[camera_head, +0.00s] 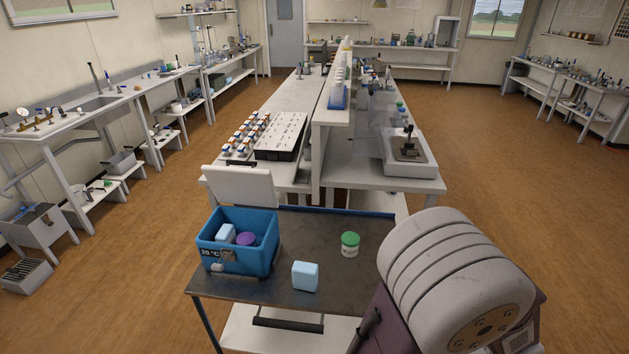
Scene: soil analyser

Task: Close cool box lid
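The blue cool box (252,264) stands on the left part of a dark-topped cart. Its white lid (238,187) is open, standing up at the back edge of the box and leaning back. Inside the box are a pale blue-white block (226,232) and a jar with a purple lid (246,239). A latch (221,264) and a temperature label are on the front wall. Neither of my grippers is in view.
On the cart top (315,230), another pale blue-white block (305,277) lies right of the box, and a green-lidded jar (349,245) stands farther right. The cart's right end is hidden. A bench with a black-and-white rack (282,136) stands close behind the lid.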

